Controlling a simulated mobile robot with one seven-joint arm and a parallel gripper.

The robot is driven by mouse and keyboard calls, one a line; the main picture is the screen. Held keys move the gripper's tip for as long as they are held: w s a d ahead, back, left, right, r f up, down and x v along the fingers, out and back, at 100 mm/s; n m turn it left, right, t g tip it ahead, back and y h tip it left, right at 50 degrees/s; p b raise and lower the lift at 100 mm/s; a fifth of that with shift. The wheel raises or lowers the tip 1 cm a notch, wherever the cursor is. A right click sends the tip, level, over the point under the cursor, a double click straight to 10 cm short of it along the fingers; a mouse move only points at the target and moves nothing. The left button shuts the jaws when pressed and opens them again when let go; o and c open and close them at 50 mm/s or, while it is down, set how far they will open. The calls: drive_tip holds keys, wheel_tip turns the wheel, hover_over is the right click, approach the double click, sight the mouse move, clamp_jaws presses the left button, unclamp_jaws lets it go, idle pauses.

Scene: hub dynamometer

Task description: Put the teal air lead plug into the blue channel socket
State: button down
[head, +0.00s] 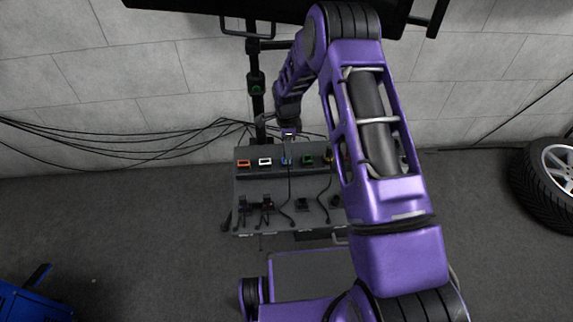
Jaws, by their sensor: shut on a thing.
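My gripper (288,146) is small in the head view, above the back row of the grey panel (262,187). It is shut on what seems to be the teal air lead plug; the plug is mostly hidden and its colour is hard to make out. A dark lead (289,185) runs from there down the panel's front. The blue channel socket (285,161) is in the middle of the back row, directly under my gripper. I cannot tell whether plug and socket touch.
Orange (243,163) and white (265,161) sockets are left of the blue one; green (307,160) and yellow (328,157) are right. Dark plugs (267,204) and leads lie on the panel's lower part. A black post (256,95) stands behind.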

drive_tip(key=shift+w, duration=1.5)
drive_tip(key=shift+f, duration=0.1)
drive_tip(key=shift+f, duration=0.4)
drive_tip(key=shift+f, duration=0.15)
drive_tip(key=shift+f, duration=1.3)
drive_tip(key=c, duration=0.7)
unclamp_jaws()
drive_tip(key=shift+o, duration=0.2)
wheel_tip(320, 180, up, 18)
drive_tip(key=p, duration=0.2)
drive_tip(key=shift+f, duration=0.25)
